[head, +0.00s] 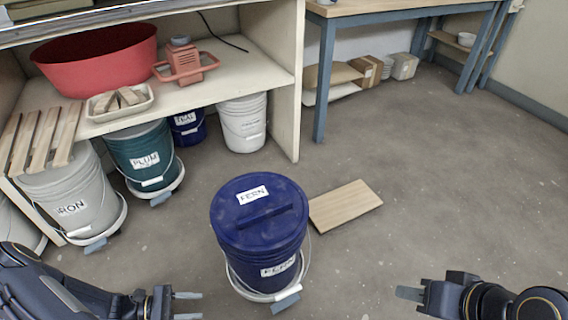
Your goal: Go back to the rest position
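My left gripper (188,306) is at the lower left, its fingers apart with nothing between them. My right gripper (408,293) is at the lower right, pointing left; only one finger shows clearly, so its opening cannot be judged. Nothing is seen in it. A blue lidded bucket labelled FERN (258,240) stands upright on the floor between the two grippers, apart from both. It rests on a pale round base with a small grey tab at the front.
A shelf unit (285,100) at the left holds a red basin (98,62) and a tray (120,102). Below are grey IRON (72,190), teal PLUM (142,152), blue TEAL and white buckets. A wooden board (345,206) lies behind the FERN bucket. The floor at right is clear.

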